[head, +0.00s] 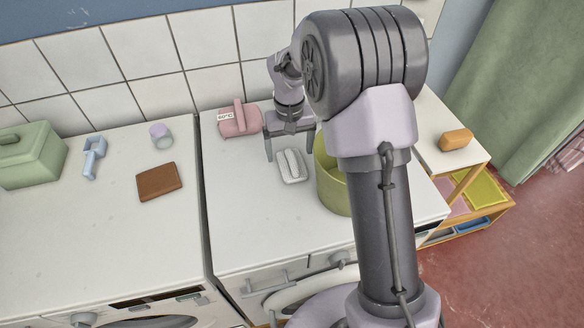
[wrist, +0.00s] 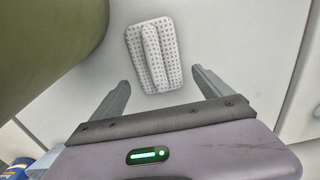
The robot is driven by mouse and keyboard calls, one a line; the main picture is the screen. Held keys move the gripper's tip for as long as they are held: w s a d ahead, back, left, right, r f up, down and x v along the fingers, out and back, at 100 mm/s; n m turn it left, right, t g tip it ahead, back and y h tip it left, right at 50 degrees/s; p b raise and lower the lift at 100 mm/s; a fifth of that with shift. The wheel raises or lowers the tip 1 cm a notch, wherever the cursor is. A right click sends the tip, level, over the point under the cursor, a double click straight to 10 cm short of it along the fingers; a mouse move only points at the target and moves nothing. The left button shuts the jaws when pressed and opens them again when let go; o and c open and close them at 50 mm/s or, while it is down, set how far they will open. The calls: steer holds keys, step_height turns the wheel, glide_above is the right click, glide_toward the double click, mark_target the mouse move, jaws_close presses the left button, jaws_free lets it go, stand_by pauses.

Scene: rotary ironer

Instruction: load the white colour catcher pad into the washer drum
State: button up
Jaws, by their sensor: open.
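The white colour catcher pad (head: 292,166) lies flat on top of the right-hand white machine. It is dotted with a raised strip along its middle, and it also shows in the wrist view (wrist: 152,55). My gripper (head: 290,154) is open and empty above the machine top, near the pad. In the wrist view my gripper's two fingers (wrist: 160,85) point towards the pad, which lies just beyond the tips, roughly between them. A round washer door (head: 310,294) is partly visible on the machine's front, largely hidden by my arm. The drum inside cannot be seen.
A green tub (head: 332,188) stands right of the pad, partly behind my arm. A pink container (head: 238,122) stands behind it at left. A brown block (head: 159,182), purple-lidded jar (head: 160,136), blue scoop (head: 93,156) and green box (head: 30,156) occupy the left machine.

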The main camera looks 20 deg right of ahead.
mark_target(290, 152)
steer(key=shift+f, duration=0.8)
steer(key=shift+r, duration=0.1)
steer(key=c, duration=1.6)
step_height(290, 152, up, 18)
steer(key=p, duration=0.5)
steer(key=shift+p, duration=0.35)
